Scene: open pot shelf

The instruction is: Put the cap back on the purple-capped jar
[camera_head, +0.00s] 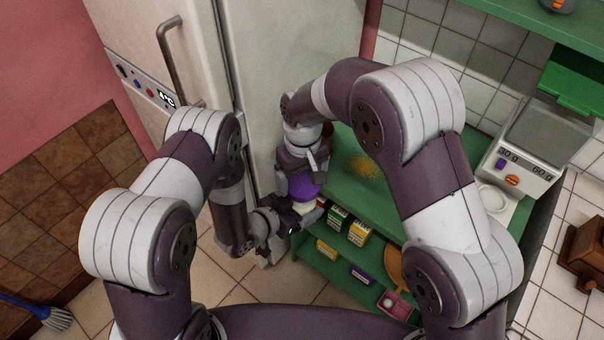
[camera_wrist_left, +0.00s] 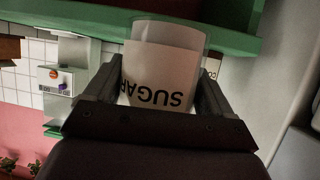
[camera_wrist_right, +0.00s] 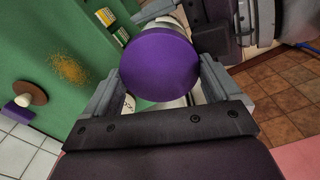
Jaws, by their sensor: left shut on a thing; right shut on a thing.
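The purple cap (camera_head: 302,186) is between the fingers of my right gripper (camera_head: 303,173), which is shut on it. In the right wrist view the cap (camera_wrist_right: 160,68) is a flat purple disc facing the camera. My left gripper (camera_head: 288,220) is shut on the jar (camera_head: 304,208), just below the cap. In the left wrist view the jar (camera_wrist_left: 160,68) is clear with a pale label reading SUGAR, upside down in the picture. The cap is over the jar; whether they touch or the cap is seated is hidden by the grippers.
The green shelf (camera_head: 345,192) is close to the right of the jar, with a spilled yellow-brown pile (camera_head: 366,167) on it. Small boxes (camera_head: 359,232) stand on the lower level. A scale (camera_head: 520,163) stands at right. The fridge (camera_head: 280,60) is behind my arms.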

